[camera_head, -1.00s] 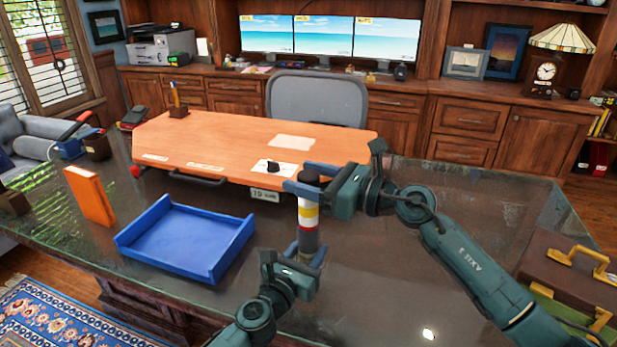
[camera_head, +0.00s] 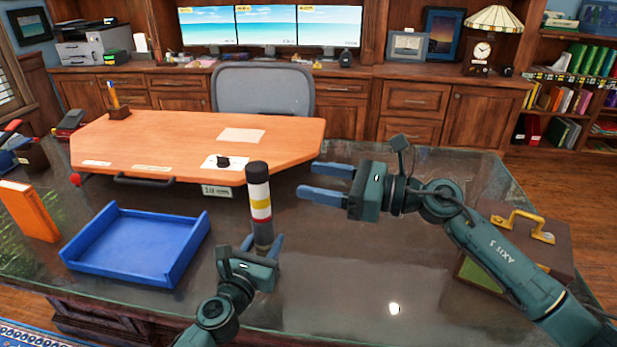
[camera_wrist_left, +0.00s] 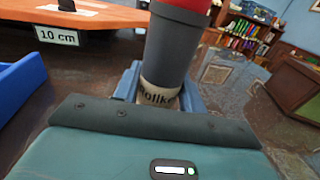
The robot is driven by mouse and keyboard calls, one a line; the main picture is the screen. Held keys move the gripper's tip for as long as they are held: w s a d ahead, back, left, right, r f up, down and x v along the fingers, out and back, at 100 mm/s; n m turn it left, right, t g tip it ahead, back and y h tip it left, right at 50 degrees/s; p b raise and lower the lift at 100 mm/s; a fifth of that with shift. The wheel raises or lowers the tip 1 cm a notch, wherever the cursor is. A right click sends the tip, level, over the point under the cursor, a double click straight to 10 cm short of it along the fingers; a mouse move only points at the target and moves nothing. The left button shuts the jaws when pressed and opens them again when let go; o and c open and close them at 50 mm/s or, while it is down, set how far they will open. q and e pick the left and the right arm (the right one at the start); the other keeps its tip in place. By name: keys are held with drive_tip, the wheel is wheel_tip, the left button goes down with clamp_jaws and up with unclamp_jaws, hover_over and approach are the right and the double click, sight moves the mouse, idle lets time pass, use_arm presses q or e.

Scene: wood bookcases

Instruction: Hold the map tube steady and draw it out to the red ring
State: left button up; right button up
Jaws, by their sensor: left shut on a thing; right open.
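The map tube (camera_head: 260,205) stands upright on the dark glossy desktop, with a black cap, white and yellow bands, a thin red ring (camera_head: 262,220) and a grey lower body. My left gripper (camera_head: 262,244) is shut around the grey lower part. In the left wrist view the grey body (camera_wrist_left: 172,50) rises between my blue fingers, with red above it and a pale lettered band at its foot. My right gripper (camera_head: 313,182) is open and empty, to the right of the tube's upper part and apart from it.
A blue tray (camera_head: 140,245) lies left of the tube. An orange raised board (camera_head: 200,140) with a "10 cm" tag (camera_wrist_left: 57,35) is behind it. An orange book (camera_head: 30,211) stands far left; a brown briefcase (camera_head: 545,240) is at right. The desktop between tray and briefcase is mostly clear.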

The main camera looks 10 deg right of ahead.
use_arm(q)
drive_tip(key=o, duration=1.2)
drive_tip(key=shift+c, duration=0.2)
